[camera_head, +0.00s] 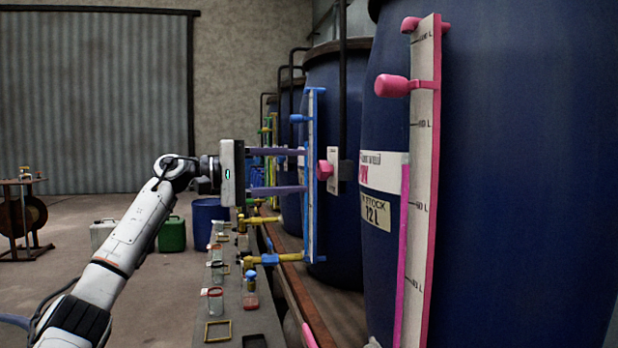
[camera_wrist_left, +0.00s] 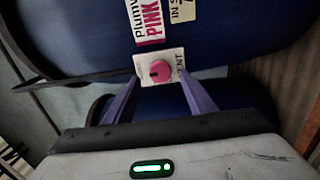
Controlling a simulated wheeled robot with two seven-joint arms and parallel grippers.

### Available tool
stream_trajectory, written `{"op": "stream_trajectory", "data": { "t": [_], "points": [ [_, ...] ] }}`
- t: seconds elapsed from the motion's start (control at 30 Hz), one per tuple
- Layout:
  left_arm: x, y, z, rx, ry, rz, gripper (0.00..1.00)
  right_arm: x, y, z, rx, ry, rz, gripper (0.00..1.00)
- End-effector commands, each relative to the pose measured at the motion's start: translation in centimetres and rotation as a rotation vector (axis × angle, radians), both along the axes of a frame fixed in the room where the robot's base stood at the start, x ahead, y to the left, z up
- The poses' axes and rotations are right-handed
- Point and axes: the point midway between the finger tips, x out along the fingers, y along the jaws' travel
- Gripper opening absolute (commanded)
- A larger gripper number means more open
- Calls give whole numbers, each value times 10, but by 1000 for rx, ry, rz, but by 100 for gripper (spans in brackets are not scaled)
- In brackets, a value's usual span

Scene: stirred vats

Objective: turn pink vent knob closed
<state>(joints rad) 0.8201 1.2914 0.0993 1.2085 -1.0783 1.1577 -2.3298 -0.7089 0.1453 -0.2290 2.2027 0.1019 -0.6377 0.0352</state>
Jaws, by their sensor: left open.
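The pink vent knob (camera_head: 324,170) sits on a small white plate (camera_head: 334,180) beside a big blue vat (camera_head: 340,90). In the left wrist view the knob (camera_wrist_left: 160,71) is round, with a slot-like dark mark, and its plate (camera_wrist_left: 181,60) reads "VENT". My left gripper (camera_head: 304,170) is open, its two purple fingers pointing at the knob. In the wrist view the fingertips (camera_wrist_left: 158,80) are either side of the plate's lower part. I cannot tell whether they touch anything; the jaws look empty. My right gripper is not in view.
A blue-framed sight gauge (camera_head: 311,220) stands close to the fingers. A pink-edged gauge (camera_head: 423,170) with a pink handle (camera_head: 392,86) is nearer on the right. A long bench (camera_head: 240,320) with jars and frames runs below. Open floor lies left.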

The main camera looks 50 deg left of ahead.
Motion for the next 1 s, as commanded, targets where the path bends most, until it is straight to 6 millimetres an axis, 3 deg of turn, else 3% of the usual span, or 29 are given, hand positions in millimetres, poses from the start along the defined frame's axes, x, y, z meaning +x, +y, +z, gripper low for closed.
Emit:
{"op": "stream_trajectory", "data": {
  "t": [0.2,0.33,1.0],
  "points": [
    [-36,19,-5,2,1,2,51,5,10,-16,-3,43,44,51],
    [-48,25,-2,0,0,1,51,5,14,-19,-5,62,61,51],
    [-52,27,0,1,0,0,51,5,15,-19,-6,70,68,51]
  ]
}}
